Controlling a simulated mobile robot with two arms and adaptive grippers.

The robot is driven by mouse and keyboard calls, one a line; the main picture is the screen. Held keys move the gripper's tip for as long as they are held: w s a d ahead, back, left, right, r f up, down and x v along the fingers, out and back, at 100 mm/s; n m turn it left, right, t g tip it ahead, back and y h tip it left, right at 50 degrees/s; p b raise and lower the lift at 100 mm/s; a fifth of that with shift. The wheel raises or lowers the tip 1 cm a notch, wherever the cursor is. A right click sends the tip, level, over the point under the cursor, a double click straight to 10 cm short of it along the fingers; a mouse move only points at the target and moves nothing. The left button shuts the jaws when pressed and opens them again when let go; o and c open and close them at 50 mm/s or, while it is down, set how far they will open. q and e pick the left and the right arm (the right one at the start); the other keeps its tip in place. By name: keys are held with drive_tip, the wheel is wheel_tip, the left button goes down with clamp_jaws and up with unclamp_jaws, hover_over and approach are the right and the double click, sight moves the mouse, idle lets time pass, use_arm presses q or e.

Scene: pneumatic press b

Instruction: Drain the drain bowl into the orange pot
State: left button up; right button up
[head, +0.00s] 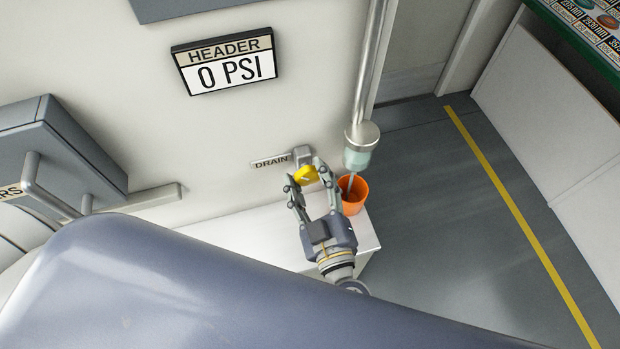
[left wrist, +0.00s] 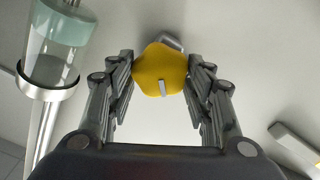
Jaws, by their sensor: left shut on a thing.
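A yellow knob (head: 306,174) sits on the wall beside the DRAIN label (head: 271,161). My left gripper (head: 307,178) has its fingers on both sides of the knob and is shut on it. The left wrist view shows the knob (left wrist: 160,72) between the two fingers. The drain bowl (head: 357,158), pale green and translucent, hangs at the lower end of a metal pipe; it also shows in the left wrist view (left wrist: 58,42). A thin spout runs down from it into the orange pot (head: 353,202), which stands on a white ledge. My right gripper is not in view.
The white ledge (head: 240,238) runs along the wall under the knob. A sign (head: 224,62) reads HEADER 0 PSI. A grey box with handles (head: 75,150) is at the left. Open grey floor with a yellow line (head: 500,190) lies at the right.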

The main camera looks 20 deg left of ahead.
use_arm(q)
drive_tip(key=shift+n+b, duration=0.3)
drive_tip(key=shift+n, duration=1.2)
drive_tip(key=o, duration=1)
